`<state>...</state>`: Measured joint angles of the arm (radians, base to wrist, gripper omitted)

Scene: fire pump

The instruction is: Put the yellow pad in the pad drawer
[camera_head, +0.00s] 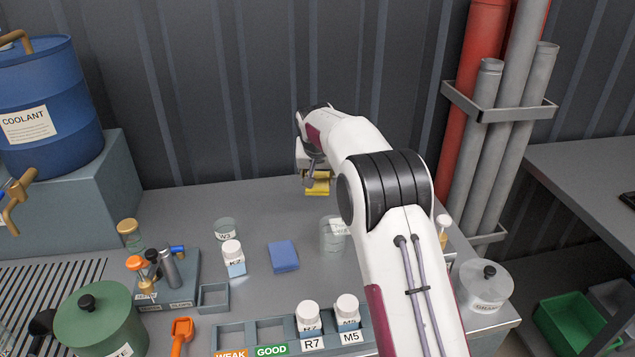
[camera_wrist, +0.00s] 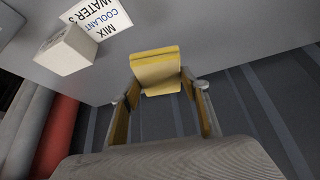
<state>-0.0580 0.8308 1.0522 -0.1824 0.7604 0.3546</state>
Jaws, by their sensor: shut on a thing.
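The yellow pad (camera_head: 318,185) is at the back of the bench, at the end of my arm. My gripper (camera_head: 314,180) is shut on it. The wrist view shows the yellow pad (camera_wrist: 155,68) between the two fingertips of my gripper (camera_wrist: 162,90). The pad looks like a folded or thick yellow block. I cannot tell whether it touches the bench. I cannot make out the pad drawer in either view.
A blue pad (camera_head: 284,255) lies mid-bench, near a white-capped bottle (camera_head: 233,258) and a clear jar (camera_head: 333,236). A rack (camera_head: 232,339) with white bottles is at the front. A green pot (camera_head: 100,325) stands front left. A white box (camera_wrist: 66,50) shows in the wrist view.

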